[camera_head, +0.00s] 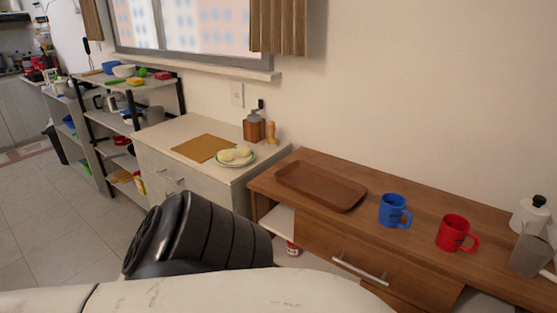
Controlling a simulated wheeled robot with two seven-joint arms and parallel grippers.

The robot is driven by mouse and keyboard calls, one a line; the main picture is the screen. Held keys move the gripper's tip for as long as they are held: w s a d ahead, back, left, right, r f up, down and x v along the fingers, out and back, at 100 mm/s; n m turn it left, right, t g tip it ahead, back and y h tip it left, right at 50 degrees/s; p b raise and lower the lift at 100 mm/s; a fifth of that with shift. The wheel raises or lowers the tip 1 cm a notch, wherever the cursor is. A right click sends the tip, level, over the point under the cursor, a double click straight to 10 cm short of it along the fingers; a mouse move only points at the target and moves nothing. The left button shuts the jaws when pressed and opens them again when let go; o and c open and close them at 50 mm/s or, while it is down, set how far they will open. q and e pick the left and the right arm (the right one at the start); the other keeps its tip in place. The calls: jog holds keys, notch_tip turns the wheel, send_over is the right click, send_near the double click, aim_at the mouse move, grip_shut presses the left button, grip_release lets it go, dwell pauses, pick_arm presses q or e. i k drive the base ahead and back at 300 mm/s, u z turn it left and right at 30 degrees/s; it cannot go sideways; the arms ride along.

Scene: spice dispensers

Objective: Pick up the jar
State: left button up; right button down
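A small red and white jar-like item (292,248) shows at the open shelf of the wooden cabinet, below its left end. Its lower part is hidden behind my arm, and it is too small to tell in detail. A dark and brown grinder-like container (254,127) stands upright at the back of the pale counter, beside a slim orange-brown shaker (271,132). Which of these is the jar I cannot tell. Black and white links of my own arm fill the lower middle of the head view. Neither gripper shows, and nothing is seen held.
The wooden cabinet (435,212) bears a brown tray (322,186), a blue mug (392,210), a red mug (453,233), a white lidded pot (529,216) and a grey jug (530,256). The pale counter holds a board (203,148) and a plate (236,164). Floor (50,240) is clear at left.

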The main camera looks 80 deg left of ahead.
aim_at(294, 252)
jog(key=u, duration=1.6)
jog(key=i, duration=1)
